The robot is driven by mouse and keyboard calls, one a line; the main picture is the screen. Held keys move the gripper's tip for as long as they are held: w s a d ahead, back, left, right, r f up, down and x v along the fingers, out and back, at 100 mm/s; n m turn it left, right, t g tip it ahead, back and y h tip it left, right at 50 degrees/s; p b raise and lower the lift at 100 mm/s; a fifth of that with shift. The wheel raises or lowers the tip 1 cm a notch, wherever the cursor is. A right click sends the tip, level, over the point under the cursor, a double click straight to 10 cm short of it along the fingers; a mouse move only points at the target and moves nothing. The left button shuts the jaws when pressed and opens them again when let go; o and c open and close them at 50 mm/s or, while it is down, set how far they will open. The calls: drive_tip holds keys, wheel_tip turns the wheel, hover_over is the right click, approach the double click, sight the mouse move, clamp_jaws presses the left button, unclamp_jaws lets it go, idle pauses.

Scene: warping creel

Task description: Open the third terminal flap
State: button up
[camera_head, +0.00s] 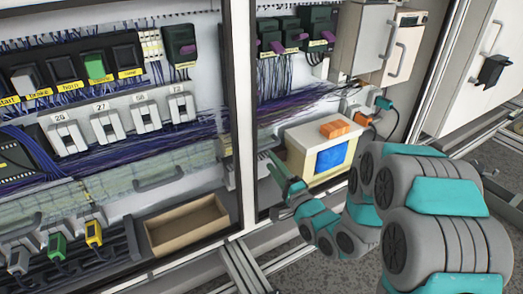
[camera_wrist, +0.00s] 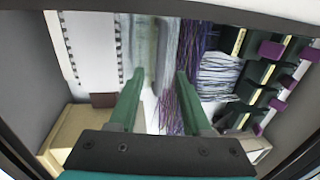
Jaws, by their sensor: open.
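Dark green terminal blocks with purple tabs and yellow labels (camera_head: 290,30) sit in a row high in the right cabinet bay. They also show at the right of the wrist view (camera_wrist: 268,75). A similar block (camera_head: 180,45) is in the left bay. I cannot tell which is the third flap, nor whether any flap is open. My gripper (camera_head: 277,167) is low in the right bay, left of the cream box and below the blocks. In the wrist view its two green fingers (camera_wrist: 158,78) are apart, with nothing between them; the blocks lie to their right.
A cream box with a blue screen (camera_head: 333,155) stands close by my gripper. Purple wires (camera_head: 300,103) run behind. An open tray (camera_head: 187,226) and white switches (camera_head: 107,121) are in the left bay.

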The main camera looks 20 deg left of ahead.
sight(261, 149)
drive_tip(key=shift+b+x, duration=0.8)
drive_tip(key=shift+x, duration=3.05)
clamp_jaws()
drive_tip(key=shift+s, duration=0.1)
